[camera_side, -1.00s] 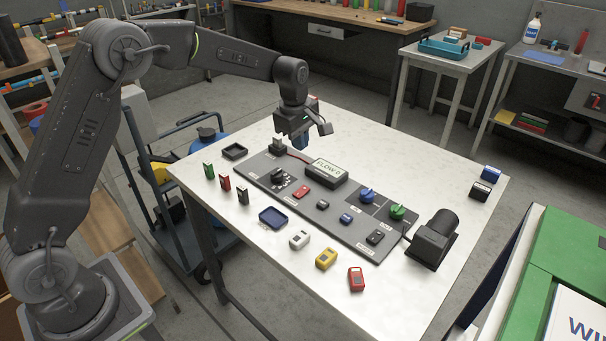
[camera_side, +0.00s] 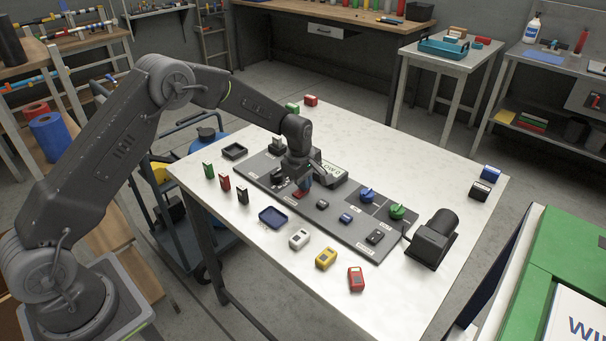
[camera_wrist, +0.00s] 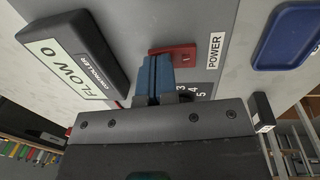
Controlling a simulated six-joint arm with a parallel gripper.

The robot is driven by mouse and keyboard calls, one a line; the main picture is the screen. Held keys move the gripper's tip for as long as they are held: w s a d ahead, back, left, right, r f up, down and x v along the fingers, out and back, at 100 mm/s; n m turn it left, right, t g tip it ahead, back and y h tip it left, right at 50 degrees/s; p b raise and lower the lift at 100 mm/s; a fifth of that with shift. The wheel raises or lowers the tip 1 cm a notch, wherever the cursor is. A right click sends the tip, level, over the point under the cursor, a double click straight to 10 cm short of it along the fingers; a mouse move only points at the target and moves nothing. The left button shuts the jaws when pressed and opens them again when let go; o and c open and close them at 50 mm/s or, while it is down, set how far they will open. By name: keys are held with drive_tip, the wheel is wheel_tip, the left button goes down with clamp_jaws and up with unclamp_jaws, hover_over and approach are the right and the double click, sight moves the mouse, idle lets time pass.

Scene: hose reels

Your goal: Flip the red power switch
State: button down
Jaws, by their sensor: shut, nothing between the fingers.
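The red power switch (camera_side: 299,194) sits on the dark grey control panel (camera_side: 345,232) in the side view. In the wrist view the red switch (camera_wrist: 184,53) lies beside a white POWER label (camera_wrist: 215,50). My gripper (camera_side: 304,186) is low over the panel at the switch, with its blue fingers shut and empty. In the wrist view the fingertips (camera_wrist: 155,62) overlap the left part of the switch. I cannot tell whether they touch it. The switch's left part is hidden behind the fingers.
The FLOW 0 controller box (camera_wrist: 72,55) stands close left of my fingers in the wrist view. Blue (camera_side: 366,195) and green (camera_side: 397,211) knobs sit further right on the panel. A blue tray (camera_side: 273,217) and several small coloured blocks lie in front of the panel.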

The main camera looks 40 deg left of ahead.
sight(296, 195)
drive_tip(key=shift+f, duration=0.1)
drive_tip(key=shift+w+f, duration=0.1)
drive_tip(key=shift+f, duration=0.1)
drive_tip(key=shift+s, duration=0.2)
drive_tip(key=shift+s+r, duration=0.25)
drive_tip(key=shift+s, duration=0.4)
wheel_tip(296, 195, up, 14)
drive_tip(key=s, duration=0.1)
drive_tip(key=shift+s, duration=0.3)
idle(0.3)
